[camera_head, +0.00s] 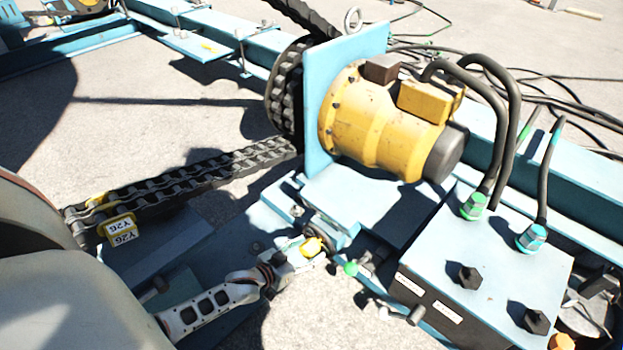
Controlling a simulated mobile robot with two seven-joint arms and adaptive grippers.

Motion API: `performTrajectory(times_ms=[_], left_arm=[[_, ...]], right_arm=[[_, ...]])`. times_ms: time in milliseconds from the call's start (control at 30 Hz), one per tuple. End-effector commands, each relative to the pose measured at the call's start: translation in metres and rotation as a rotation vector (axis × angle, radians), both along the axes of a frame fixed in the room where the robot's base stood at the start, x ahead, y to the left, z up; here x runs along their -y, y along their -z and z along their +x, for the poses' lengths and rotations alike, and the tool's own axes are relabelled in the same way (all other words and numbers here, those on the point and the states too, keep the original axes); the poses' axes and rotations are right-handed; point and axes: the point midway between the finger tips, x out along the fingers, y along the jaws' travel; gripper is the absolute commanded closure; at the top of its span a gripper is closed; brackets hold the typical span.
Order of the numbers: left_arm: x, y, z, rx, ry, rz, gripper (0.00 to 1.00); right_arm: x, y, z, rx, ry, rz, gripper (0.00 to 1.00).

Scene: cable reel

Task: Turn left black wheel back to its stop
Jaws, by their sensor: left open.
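Two small black wheels stand on the top face of the blue control box at the lower right. The left black wheel (470,277) is nearer the middle of the box, below the green hose fitting. The other black wheel (537,321) is to its right, nearer the front edge. My left gripper (299,260) reaches in from the lower left. It is open, with a pale slotted finger link, and lies left of the box, well apart from both wheels. Its second finger is not clear. My right gripper is not in view.
The blue control box (489,250) carries upright black hoses with green and blue fittings. A yellow motor (375,125) stands behind it. A chain (190,178) runs left from a sprocket. A green-tipped lever (350,268) sits between my gripper and the box.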

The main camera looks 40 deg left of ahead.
Motion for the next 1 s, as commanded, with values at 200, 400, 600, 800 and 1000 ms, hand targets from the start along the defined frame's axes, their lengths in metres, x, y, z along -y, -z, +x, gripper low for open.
performTrajectory(times_ms=[200,400,600,800,1000], left_arm=[[0.0006,0.0025,0.0068,0.000,0.000,-0.001,0.46],[0.0007,0.0015,0.0074,0.001,0.000,-0.001,0.49],[0.0007,0.0016,0.0071,0.001,0.000,-0.001,1.00],[0.0004,0.0013,0.0073,0.000,-0.001,-0.012,1.00],[-0.0009,0.0004,0.0078,-0.004,0.000,-0.078,1.00]], right_arm=[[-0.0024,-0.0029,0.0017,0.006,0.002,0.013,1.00],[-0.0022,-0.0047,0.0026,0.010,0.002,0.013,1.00],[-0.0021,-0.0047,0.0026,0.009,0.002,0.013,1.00],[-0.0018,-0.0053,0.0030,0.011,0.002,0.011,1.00],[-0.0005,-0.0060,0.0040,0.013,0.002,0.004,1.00]])
